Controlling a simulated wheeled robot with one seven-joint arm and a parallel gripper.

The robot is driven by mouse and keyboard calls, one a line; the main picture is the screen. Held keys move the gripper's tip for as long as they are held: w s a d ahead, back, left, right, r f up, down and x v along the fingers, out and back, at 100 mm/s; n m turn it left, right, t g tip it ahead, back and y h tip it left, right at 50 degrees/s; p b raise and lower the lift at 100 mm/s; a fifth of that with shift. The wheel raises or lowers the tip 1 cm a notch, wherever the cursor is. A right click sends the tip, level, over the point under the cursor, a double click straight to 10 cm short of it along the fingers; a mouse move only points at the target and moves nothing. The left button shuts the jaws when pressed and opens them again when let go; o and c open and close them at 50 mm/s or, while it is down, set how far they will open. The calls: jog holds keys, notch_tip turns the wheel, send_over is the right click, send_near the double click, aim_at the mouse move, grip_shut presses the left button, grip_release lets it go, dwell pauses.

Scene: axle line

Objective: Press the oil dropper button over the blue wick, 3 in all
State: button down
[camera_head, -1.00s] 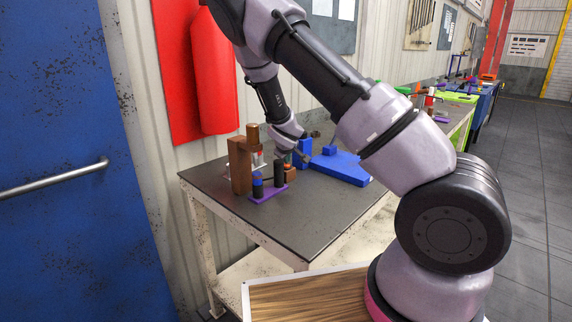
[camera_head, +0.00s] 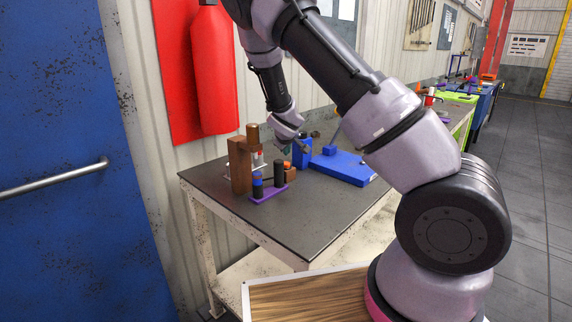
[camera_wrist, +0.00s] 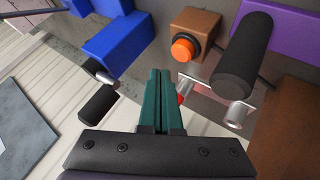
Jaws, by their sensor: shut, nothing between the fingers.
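The orange button (camera_head: 287,165) sits on a small brown box (camera_head: 290,175) on the table. In the wrist view the orange button (camera_wrist: 184,50) lies ahead and right of my shut green fingers (camera_wrist: 160,75), apart from them. My gripper (camera_head: 286,149) is above the button in the head view. The brown dropper stand (camera_head: 240,168) is left of it, with a red and white part (camera_head: 258,158) hanging from its arm. A short blue-marked post (camera_head: 257,181), seemingly the blue wick, and a black post (camera_head: 279,173) stand on a purple plate (camera_head: 268,195). No oil drop is visible.
A blue block (camera_head: 303,152) and a flat blue fixture (camera_head: 342,166) lie right of the button. In the wrist view blue blocks (camera_wrist: 110,45) are left of my fingers, and a black cylinder (camera_wrist: 246,52) is right. The table's front (camera_head: 305,225) is clear.

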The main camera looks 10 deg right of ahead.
jog(key=shift+r, duration=1.8)
jog(key=shift+f, duration=0.1)
dwell(1.1)
jog(key=shift+d+f+n+y, duration=0.25)
jog(key=shift+d+n+y, duration=0.05)
jog(key=shift+d+n, duration=0.1)
jog(key=n+y, duration=0.1)
notch_tip(320, 180, up, 4)
jog(key=r+n+y, duration=0.1)
jog(key=n+y, duration=0.2)
jog(key=n, duration=0.1)
send_over(289, 164)
jog(key=shift+a+f, duration=0.15)
jog(key=shift+f, duration=0.1)
jog(key=shift+f, duration=0.1)
jog(key=shift+f, duration=4.35)
